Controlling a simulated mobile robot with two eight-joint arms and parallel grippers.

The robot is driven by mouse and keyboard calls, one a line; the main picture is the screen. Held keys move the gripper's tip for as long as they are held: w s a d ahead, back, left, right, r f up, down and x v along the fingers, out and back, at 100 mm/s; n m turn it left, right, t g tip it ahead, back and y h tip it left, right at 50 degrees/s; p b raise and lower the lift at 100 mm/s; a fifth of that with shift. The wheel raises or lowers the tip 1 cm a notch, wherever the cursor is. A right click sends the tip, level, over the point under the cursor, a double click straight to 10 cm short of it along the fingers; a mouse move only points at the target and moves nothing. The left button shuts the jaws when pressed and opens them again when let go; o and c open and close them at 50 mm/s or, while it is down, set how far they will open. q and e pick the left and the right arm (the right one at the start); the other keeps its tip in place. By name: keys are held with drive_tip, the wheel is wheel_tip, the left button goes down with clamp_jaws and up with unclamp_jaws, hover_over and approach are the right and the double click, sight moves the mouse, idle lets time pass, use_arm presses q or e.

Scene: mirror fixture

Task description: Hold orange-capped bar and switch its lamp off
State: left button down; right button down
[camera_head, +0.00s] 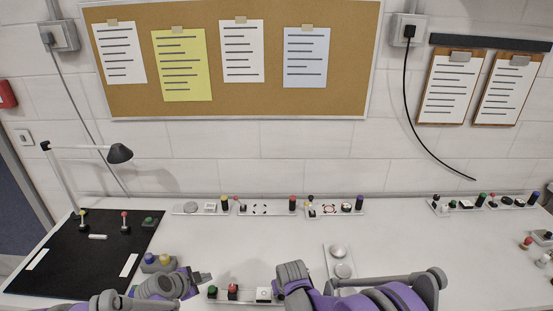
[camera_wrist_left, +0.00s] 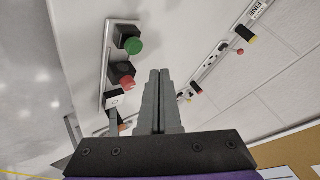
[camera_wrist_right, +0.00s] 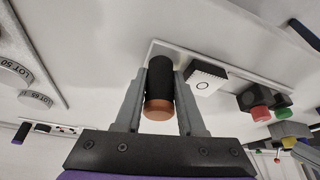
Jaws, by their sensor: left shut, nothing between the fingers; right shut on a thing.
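The orange-capped bar is a white strip (camera_head: 248,299) at the table's front. It carries a green button (camera_head: 212,290), a red button (camera_head: 232,289), a white block (camera_head: 263,294) with a ring mark and, at its right end, a black post with an orange cap (camera_wrist_right: 158,108). My right gripper (camera_wrist_right: 158,88) is shut around this post; in the head view my right arm hides it. My left gripper (camera_head: 208,276) is shut and empty, near the green-button end. In the left wrist view its fingertips (camera_wrist_left: 159,72) point beside the green (camera_wrist_left: 133,46) and red (camera_wrist_left: 127,83) buttons, apart from them.
A plate with round discs (camera_head: 340,254) lies right of the bar. Similar strips (camera_head: 268,210) line the wall. A black mat (camera_head: 60,275) with a desk lamp (camera_head: 119,153) is at left.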

use_arm(q)
drive_tip(key=shift+r, duration=0.8)
use_arm(e)
drive_tip(key=shift+c, duration=2.2)
unclamp_jaws()
